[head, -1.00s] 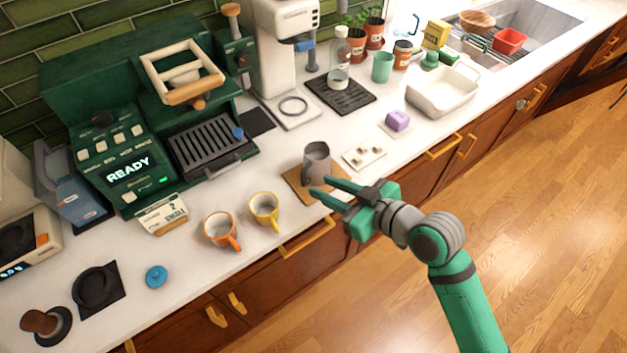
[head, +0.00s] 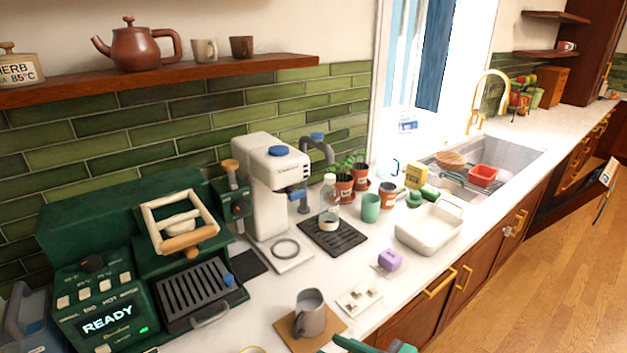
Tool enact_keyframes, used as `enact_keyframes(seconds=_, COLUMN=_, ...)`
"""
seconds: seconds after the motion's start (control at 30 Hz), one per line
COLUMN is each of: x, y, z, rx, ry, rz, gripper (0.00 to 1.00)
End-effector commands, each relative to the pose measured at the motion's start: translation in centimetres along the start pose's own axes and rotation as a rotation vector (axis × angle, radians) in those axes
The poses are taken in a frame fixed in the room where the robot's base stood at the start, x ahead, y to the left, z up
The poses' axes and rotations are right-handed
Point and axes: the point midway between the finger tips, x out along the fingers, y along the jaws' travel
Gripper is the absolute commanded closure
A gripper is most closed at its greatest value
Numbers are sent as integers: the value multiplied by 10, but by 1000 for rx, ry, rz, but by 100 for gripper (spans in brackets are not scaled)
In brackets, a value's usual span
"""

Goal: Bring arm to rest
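My gripper (head: 352,344) shows only in part at the bottom edge of the head view. One green finger and a bit of the green body are visible; the rest is cut off, so its opening cannot be seen. The visible finger lies just in front of and to the right of a grey mug (head: 311,318). The mug stands upright on a brown square mat (head: 285,327), and nothing is seen holding it. The rest of my arm is out of view.
A green espresso machine (head: 88,285) and a white coffee maker (head: 262,180) stand behind.

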Motion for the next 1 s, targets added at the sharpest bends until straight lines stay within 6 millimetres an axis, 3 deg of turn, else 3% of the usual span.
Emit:
enact_keyframes(seconds=0.27, x=-31, y=22, z=96, rx=51, ry=-75, rz=244, gripper=71)
enact_keyframes(seconds=0.47, x=-63, y=9, z=166, rx=79, ry=-105, rz=405, gripper=71)
enact_keyframes(seconds=0.6, x=-84, y=-17, z=207, rx=101, ry=-109, rz=494, gripper=71)
enact_keyframes(seconds=0.73, x=-98, y=-53, z=234, rx=125, ry=-98, rz=560, gripper=71)
enact_keyframes(seconds=0.83, x=-104, y=-86, z=248, rx=146, ry=-78, rz=604, gripper=71)
enact_keyframes(seconds=1.0, x=-105, y=-148, z=250, rx=188, ry=-19, rz=668, gripper=71)
